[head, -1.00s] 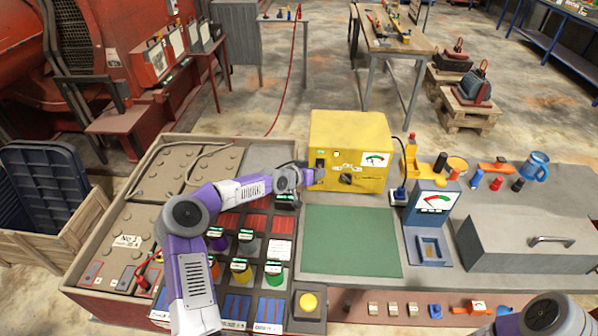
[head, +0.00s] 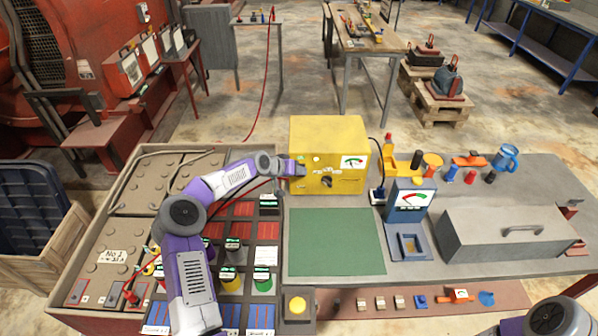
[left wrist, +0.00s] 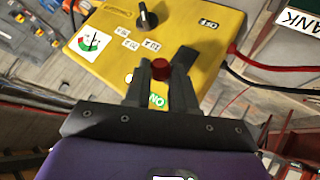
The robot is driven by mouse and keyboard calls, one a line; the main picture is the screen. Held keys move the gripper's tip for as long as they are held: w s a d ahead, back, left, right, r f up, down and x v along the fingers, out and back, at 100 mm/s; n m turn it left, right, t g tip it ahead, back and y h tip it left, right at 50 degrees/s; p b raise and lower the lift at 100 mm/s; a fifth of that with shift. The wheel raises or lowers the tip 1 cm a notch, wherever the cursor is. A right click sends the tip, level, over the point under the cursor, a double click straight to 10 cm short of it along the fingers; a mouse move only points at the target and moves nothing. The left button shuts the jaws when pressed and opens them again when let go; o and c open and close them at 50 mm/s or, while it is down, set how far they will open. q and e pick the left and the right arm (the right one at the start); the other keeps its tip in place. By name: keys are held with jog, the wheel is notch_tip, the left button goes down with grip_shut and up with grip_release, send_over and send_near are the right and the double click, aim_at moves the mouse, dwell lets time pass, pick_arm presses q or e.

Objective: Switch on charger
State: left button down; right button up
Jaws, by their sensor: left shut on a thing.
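The yellow charger (head: 328,142) stands at the back of the bench, left of a blue meter stand. Its dial, dark knob (head: 327,182) and labels face me. In the left wrist view, the charger (left wrist: 205,60) shows an OFF label, a green ON label (left wrist: 156,101) and a red-tipped switch (left wrist: 160,68). My left gripper (head: 299,168) is at the left of the charger's front. In the left wrist view, its dark fingers (left wrist: 160,74) are shut on the switch, and the ON label shows between them. The switch's base is hidden. My right gripper is out of view.
A green mat (head: 335,243) lies in front of the charger. A battery tray (head: 100,215) lies under my left arm. Red and black leads run beside the charger.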

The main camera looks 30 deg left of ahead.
pick_arm(q)
jog(key=c, duration=0.9)
grip_release()
jog(key=v, duration=0.7)
jog(key=shift+s+r+b, duration=0.2)
jog(key=shift+s+b, duration=0.05)
jog(key=shift+b, duration=0.05)
